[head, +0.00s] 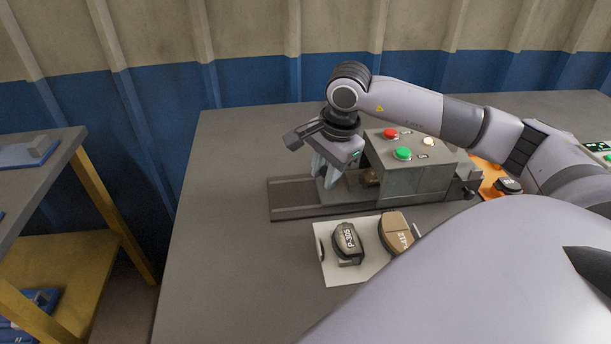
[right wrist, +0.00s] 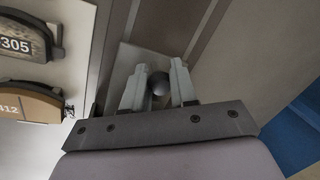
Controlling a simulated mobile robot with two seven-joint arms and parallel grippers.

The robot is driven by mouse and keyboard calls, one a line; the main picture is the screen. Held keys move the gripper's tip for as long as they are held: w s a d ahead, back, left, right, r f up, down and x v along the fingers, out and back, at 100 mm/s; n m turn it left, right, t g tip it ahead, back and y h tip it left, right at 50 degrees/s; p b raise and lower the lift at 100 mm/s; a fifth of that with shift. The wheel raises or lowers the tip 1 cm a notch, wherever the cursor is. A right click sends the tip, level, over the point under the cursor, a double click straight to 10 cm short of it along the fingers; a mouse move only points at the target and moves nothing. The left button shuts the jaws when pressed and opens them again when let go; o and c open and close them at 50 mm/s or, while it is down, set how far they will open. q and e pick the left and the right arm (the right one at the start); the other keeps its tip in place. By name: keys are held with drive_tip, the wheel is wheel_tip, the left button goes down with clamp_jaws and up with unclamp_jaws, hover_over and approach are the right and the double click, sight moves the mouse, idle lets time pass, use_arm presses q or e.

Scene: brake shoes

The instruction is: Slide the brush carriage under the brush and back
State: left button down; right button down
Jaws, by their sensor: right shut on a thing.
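My right gripper (head: 327,180) points down over the left part of the dark rail (head: 293,196) of the brush machine (head: 405,178). In the right wrist view its two fingers (right wrist: 160,88) are shut on the dark round knob (right wrist: 159,83) of the brush carriage. The carriage's pale plate (right wrist: 128,60) lies on the rail under the fingers. In the head view the gripper mostly hides the carriage. A small brown part (head: 371,177), perhaps the brush, shows at the left opening of the machine housing. My left gripper is not in view.
Red (head: 390,133) and green (head: 403,153) buttons top the housing. In front lies a white tray (head: 328,271) with a dark brake shoe (head: 347,240) and a brown one (head: 396,232). An orange plate (head: 487,188) lies to the right. The table's left side is clear.

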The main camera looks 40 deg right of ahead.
drive_tip(key=shift+s+d, duration=0.15)
drive_tip(key=shift+d, duration=0.15)
drive_tip(key=c, duration=0.9)
unclamp_jaws()
drive_tip(key=shift+c, duration=0.2)
drive_tip(key=shift+a, duration=0.1)
wheel_tip(320, 180, up, 7)
drive_tip(key=s, duration=0.1)
drive_tip(key=shift+s, duration=0.2)
